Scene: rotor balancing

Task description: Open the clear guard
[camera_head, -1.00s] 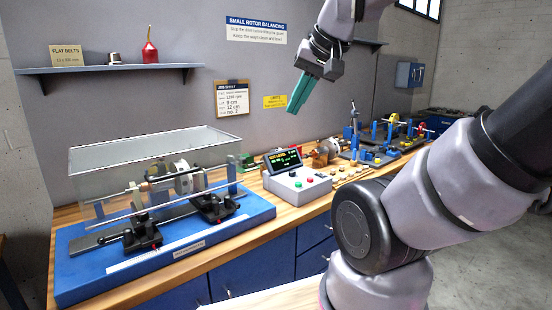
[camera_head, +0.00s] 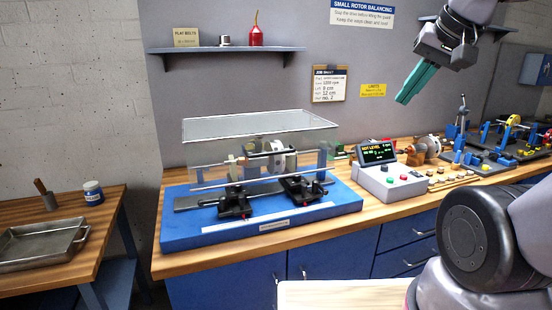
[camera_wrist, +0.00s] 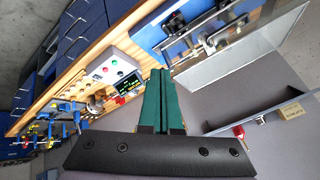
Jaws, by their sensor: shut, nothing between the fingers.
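The clear guard (camera_head: 262,124) is a see-through box with a pale frame. It sits over the rotor (camera_head: 278,156) on the blue balancing machine base (camera_head: 262,230), and looks closed. It also shows at the upper right of the wrist view (camera_wrist: 245,52). My gripper (camera_head: 403,101), with green fingers, is raised to the right of the guard, above the control box, and touches nothing. In the wrist view the green fingers (camera_wrist: 158,75) lie together with nothing between them.
A control box (camera_head: 390,182) with a lit display stands right of the machine. Small parts and coloured fixtures (camera_head: 500,135) are farther right. A shelf (camera_head: 225,50) is on the wall behind. A side table with a metal tray (camera_head: 42,242) stands at the left.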

